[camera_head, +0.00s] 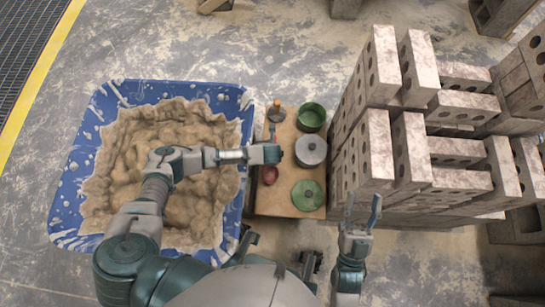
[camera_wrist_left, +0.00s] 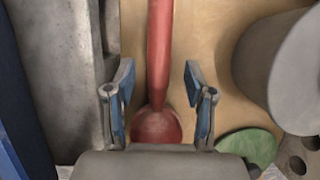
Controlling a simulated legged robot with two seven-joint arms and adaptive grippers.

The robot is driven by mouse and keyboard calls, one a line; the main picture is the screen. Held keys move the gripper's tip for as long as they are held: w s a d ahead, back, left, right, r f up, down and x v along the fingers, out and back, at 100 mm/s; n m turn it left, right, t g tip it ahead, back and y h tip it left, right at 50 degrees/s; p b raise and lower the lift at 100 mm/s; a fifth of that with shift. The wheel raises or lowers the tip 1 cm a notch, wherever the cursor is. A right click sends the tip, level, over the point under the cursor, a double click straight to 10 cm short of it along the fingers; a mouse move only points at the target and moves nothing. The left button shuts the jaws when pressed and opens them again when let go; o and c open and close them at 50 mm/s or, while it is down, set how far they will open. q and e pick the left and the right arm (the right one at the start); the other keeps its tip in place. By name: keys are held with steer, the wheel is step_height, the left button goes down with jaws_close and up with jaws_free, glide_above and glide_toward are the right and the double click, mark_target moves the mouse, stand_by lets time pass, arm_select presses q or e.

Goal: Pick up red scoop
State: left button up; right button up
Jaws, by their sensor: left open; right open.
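The red scoop (camera_head: 269,175) lies on a wooden board (camera_head: 281,197), partly hidden under my left gripper in the head view. In the left wrist view, the scoop's long red handle (camera_wrist_left: 159,50) runs up the picture and its round bowl is at the lower end. My left gripper (camera_head: 272,154) is over the scoop. In the left wrist view its open fingers (camera_wrist_left: 160,95) stand on either side of the scoop, with visible gaps. My right gripper (camera_head: 363,205) is open and empty, in front of the brick stack.
A blue tub (camera_head: 73,190) of mortar stands left of the board. A grey pot (camera_head: 311,150), a green pot (camera_head: 311,117) and a green lid-like disc (camera_head: 308,195) are on the board's right side. Stacked bricks (camera_head: 380,150) rise close on the right.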

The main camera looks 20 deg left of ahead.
arm_select(q)
steer(key=b+x, duration=0.1)
steer(key=x, duration=0.2)
steer(key=shift+s, duration=0.1)
jaws_close()
arm_select(e)
steer(key=s+r+t, duration=0.1)
steer(key=s+r+m+t, duration=0.1)
steer(key=t, duration=0.1)
steer(key=shift+s+d+r, duration=0.1)
steer(key=shift+s+d, duration=0.2)
steer(key=shift+s, duration=0.05)
